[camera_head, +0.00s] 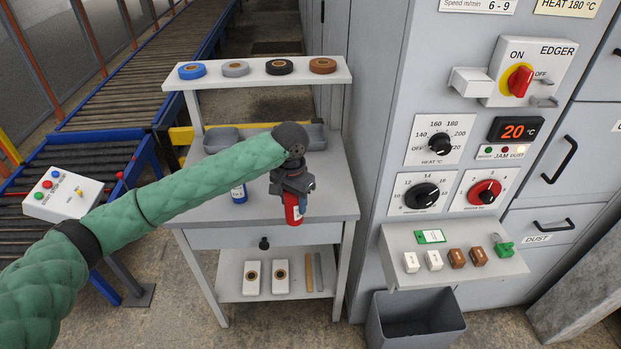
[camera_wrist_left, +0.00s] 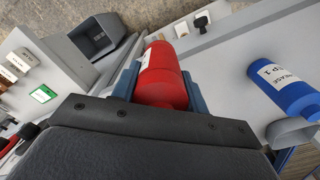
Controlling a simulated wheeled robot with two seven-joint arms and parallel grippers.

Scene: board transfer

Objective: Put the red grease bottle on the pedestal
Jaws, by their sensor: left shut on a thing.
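The red grease bottle (camera_head: 293,212) hangs below my left gripper (camera_head: 292,194) at the front part of the small grey workbench. In the left wrist view the bottle (camera_wrist_left: 162,75) sits between the two blue-grey fingers of my left gripper (camera_wrist_left: 158,88), which is shut on it. The gripper hides part of the bottle, and I cannot tell how far its lower end is from the bench top. I cannot make out for sure which thing is the pedestal. My right gripper is not in view.
Tape rolls line the upper shelf (camera_head: 222,80). The edger machine (camera_head: 377,130) with its small ledge (camera_head: 400,240) and a grey bin (camera_head: 415,325) are right. A push-button box (camera_head: 65,195) is left.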

